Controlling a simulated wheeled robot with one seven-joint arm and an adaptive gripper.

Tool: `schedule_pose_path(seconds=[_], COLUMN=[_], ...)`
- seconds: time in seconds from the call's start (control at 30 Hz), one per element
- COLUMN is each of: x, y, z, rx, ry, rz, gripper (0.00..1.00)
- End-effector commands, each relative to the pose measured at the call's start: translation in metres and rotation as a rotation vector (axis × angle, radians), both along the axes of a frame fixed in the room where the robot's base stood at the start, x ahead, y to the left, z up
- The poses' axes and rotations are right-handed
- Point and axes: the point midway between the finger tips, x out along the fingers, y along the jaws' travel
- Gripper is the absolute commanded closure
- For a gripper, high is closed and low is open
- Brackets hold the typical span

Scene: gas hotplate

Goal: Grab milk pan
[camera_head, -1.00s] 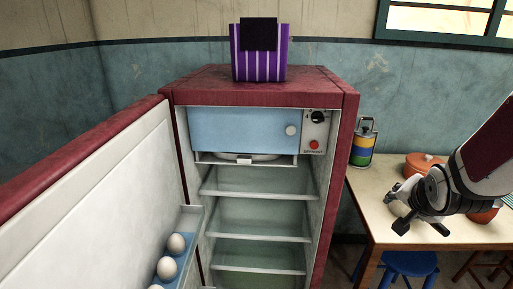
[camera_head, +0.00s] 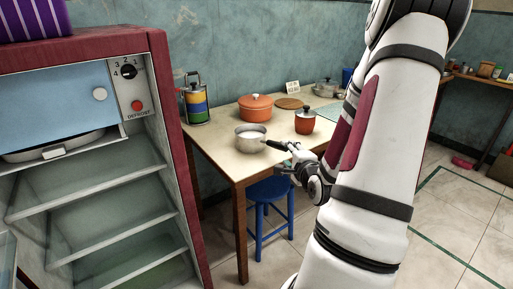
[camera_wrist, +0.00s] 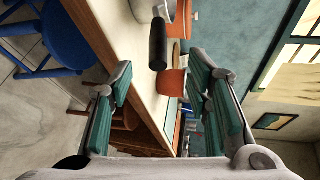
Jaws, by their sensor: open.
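The milk pan (camera_head: 250,138) is a small silver pot with a black handle. It stands on the table near its front edge, its handle pointing right toward my gripper (camera_head: 287,163). In the wrist view the black handle (camera_wrist: 158,45) lies ahead, between the lines of my two open fingers (camera_wrist: 162,85), with part of the silver pan body (camera_wrist: 145,8) at the top edge. My gripper is open and empty, at the front edge of the table. The exact gap to the handle is hard to tell.
The wooden table (camera_head: 216,147) also bears a large orange pot (camera_head: 256,107), a small orange pot (camera_head: 305,122) and a striped canister (camera_head: 197,104). A blue stool (camera_head: 270,188) stands below the front edge. The open fridge (camera_head: 172,150) is at the left.

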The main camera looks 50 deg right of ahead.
Motion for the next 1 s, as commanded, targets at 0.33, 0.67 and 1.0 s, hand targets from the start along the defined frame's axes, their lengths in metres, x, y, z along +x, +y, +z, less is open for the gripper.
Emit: schedule_pose_path(seconds=[0.33, 0.67, 1.0], x=[0.011, 0.043, 0.065], y=[-0.008, -0.030, -0.044], z=[-0.006, -0.015, -0.021], rx=[-0.006, -0.003, -0.003], ry=[0.003, 0.005, 0.005], rz=[-0.001, 0.000, -0.001], gripper=[0.55, 0.55, 0.55])
